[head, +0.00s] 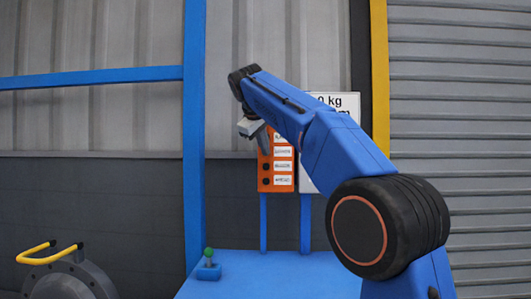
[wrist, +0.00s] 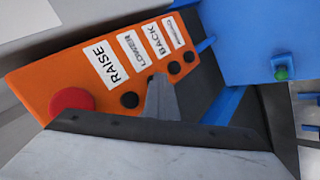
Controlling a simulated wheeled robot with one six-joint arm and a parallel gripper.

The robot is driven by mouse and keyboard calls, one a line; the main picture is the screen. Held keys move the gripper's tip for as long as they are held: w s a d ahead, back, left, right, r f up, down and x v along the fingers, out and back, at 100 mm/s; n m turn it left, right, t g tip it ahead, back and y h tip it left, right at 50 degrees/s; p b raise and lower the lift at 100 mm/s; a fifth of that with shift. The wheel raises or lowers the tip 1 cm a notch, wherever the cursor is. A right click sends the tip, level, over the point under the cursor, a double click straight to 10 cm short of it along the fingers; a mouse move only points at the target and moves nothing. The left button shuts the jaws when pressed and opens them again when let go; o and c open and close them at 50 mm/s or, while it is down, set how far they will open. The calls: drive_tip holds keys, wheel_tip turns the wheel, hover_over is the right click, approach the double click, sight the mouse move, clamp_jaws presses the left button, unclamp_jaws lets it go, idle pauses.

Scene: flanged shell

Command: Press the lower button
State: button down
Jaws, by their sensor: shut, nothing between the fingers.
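The orange button panel (head: 264,172) hangs upright behind my arm; its upper part is hidden in the head view. In the wrist view the panel (wrist: 50,80) shows a red button (wrist: 70,101) and a row of black buttons with white labels. The black button (wrist: 129,100) lines up with the RAISE label (wrist: 105,64). The lower button (wrist: 151,77), in line with the LOWER label (wrist: 134,47), is partly hidden by my fingertips. My gripper (wrist: 160,77) is shut and empty, its tip over that button. I cannot tell whether it touches.
A blue platform (head: 270,275) lies below the panel, with a green-knobbed blue box (head: 208,268) on it. A blue post (head: 194,130) stands to the left. A round grey machine with a yellow handle (head: 45,258) is at lower left.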

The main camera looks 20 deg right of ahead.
drive_tip(key=shift+d, duration=0.1)
idle(0.3)
drive_tip(key=shift+s+f, duration=0.2)
drive_tip(key=shift+s, duration=0.15)
drive_tip(key=s+a, duration=0.2)
drive_tip(key=s, duration=0.4)
idle(0.6)
drive_tip(key=shift+a, duration=0.1)
drive_tip(key=s+r+m, duration=0.2)
drive_tip(key=r+m, duration=0.2)
drive_tip(key=m, duration=1)
drive_tip(key=s+a+r+m+t+y, duration=0.1)
drive_tip(key=s+r+m, duration=0.2)
drive_tip(key=m, duration=1.1)
drive_tip(key=shift+s+a+r, duration=0.2)
drive_tip(key=shift+a+r, duration=0.05)
drive_tip(key=shift+r, duration=0.5)
